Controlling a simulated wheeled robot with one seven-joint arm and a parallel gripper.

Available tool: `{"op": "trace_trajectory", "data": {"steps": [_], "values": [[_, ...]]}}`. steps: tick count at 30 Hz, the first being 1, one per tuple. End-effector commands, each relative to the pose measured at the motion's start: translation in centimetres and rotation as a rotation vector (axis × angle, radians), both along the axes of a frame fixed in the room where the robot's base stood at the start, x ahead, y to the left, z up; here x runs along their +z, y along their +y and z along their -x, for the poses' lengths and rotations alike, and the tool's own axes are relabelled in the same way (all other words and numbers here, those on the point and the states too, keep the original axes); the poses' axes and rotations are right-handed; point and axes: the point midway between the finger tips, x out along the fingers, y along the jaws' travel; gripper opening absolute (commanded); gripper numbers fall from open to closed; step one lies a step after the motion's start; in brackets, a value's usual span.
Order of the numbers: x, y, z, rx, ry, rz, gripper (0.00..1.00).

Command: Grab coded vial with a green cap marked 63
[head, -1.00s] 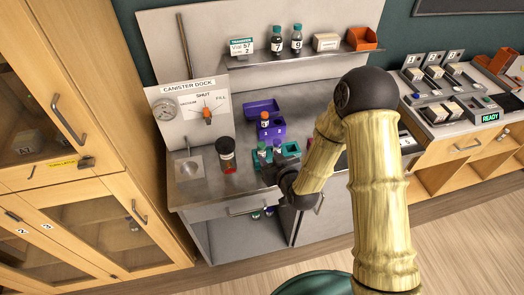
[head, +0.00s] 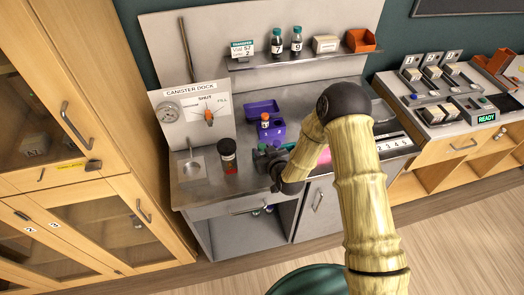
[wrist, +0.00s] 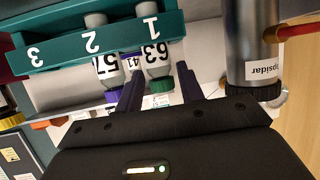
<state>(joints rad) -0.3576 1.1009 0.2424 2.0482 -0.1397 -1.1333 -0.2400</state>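In the wrist view the vial marked 63 (wrist: 157,57) has a green cap (wrist: 161,86) and a white label. It sits in slot 1 of a teal rack (wrist: 60,52). A vial marked 57 (wrist: 106,66) with a purple cap sits in slot 2 beside it. My gripper (wrist: 159,72) is open, with one dark finger on each side of vial 63. I see gaps between the fingers and the vial. In the head view my gripper (head: 270,165) is at the rack, and my arm and gripper hide much of it.
A vial marked 41 (wrist: 132,62) shows behind, between the two vials. A dark-capped canister (wrist: 250,60) stands close to the right finger. In the head view a purple holder (head: 272,131) with an orange-capped vial is behind the rack. A dark-capped jar (head: 228,155) stands left.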

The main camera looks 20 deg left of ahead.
Motion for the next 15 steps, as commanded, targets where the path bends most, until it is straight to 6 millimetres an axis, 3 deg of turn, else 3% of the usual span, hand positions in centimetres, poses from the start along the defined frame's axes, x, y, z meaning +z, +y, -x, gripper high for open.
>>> {"op": "trace_trajectory", "data": {"steps": [5, 15], "values": [[-0.48, 1.01, -1.18, 0.0, -0.001, -0.001, 0.38], [-0.68, 1.11, -1.27, 0.0, 0.0, 0.0, 0.38]]}}
